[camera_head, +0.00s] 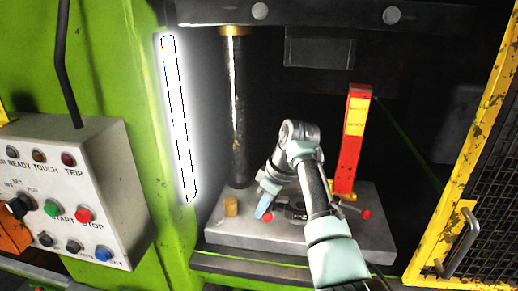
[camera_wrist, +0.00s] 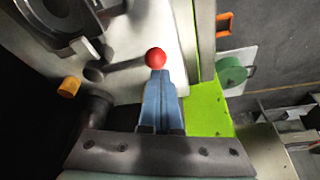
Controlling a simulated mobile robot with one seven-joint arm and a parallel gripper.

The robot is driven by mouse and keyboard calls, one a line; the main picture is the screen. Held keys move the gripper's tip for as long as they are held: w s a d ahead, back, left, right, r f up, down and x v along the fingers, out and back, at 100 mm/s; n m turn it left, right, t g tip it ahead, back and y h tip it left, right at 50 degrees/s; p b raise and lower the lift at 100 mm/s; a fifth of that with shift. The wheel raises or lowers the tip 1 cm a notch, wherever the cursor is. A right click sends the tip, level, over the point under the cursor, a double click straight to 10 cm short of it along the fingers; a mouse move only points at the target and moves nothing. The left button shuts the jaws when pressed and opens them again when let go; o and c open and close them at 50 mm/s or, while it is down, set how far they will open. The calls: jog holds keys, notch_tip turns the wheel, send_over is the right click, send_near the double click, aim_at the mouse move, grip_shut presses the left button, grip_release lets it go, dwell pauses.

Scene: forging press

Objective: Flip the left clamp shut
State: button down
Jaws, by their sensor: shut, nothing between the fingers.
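The left clamp shows in the head view as a dark lever with a red ball knob (camera_head: 267,217), low on the press bed, left of the dark round die (camera_head: 290,207). In the wrist view its red knob (camera_wrist: 156,57) ends a dark arm (camera_wrist: 122,66) that runs left toward the die (camera_wrist: 62,28). My gripper (camera_head: 262,210) is shut and empty, its blue fingers pointing down beside the knob. In the wrist view the shut fingertips (camera_wrist: 160,73) are right at the knob's near edge; I cannot tell whether they touch. My arm hides part of the die.
The grey bed (camera_head: 235,235) carries a brass cylinder (camera_head: 231,207) at left and a red post (camera_head: 351,140) at right. Another red knob (camera_head: 366,215) lies by the post. A dark column (camera_head: 237,120) stands behind. A control box (camera_head: 75,190) and yellow mesh gate (camera_head: 455,170) flank the press.

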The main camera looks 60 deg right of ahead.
dwell(0.6)
jog(key=w+a+p, duration=0.1)
jog(key=w+a+r+p, duration=0.1)
jog(key=w, duration=0.1)
jog(key=shift+w+a+r, duration=0.1)
jog(key=shift+a+r, duration=0.05)
jog(key=shift+a, duration=0.1)
jog(key=d+b+v, duration=0.2)
jog(key=b+v, duration=0.2)
jog(key=v, duration=0.5)
jog(key=shift+r, duration=0.2)
